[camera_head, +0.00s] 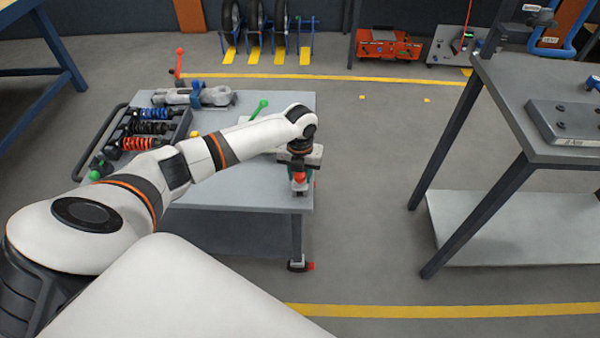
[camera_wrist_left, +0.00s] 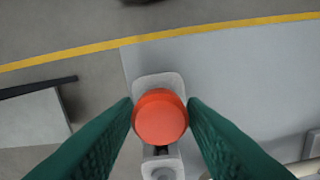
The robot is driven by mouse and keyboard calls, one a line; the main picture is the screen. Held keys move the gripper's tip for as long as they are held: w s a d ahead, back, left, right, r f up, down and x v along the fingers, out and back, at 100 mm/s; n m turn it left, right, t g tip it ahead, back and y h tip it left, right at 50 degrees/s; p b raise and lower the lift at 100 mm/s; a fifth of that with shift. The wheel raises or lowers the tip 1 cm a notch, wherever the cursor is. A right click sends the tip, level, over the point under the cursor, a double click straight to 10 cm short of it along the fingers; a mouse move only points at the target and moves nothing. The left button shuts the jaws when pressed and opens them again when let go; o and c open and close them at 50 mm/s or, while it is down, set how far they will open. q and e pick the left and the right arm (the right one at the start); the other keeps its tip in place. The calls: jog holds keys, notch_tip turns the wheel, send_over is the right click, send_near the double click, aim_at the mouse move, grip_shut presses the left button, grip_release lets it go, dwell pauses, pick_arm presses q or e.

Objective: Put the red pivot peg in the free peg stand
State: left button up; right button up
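The red pivot peg shows its round red head (camera_wrist_left: 160,117) in the left wrist view, seen from straight above. In the head view it shows as a small red spot (camera_head: 299,177) near the front right corner of the grey table. My left gripper (camera_head: 298,172) points down there. Its green fingers (camera_wrist_left: 160,106) lie against both sides of the red head and appear shut on it. A light grey stand (camera_wrist_left: 161,83) with a second round part in front lies beneath the head. The peg's shaft is hidden, so I cannot tell whether it sits in the stand. My right gripper is not in view.
The grey table (camera_head: 250,195) also carries a tray with coil shock absorbers (camera_head: 140,130), a metal part with a blue clamp (camera_head: 195,94) and a green-headed peg (camera_head: 260,107). Another table (camera_head: 540,80) stands to the right. Open floor (camera_head: 370,180) lies between the tables.

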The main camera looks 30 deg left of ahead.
pick_arm(q)
jog(key=o, duration=0.3)
notch_tip(320, 180, up, 12)
jog(key=shift+p, duration=0.4)
dwell(0.5)
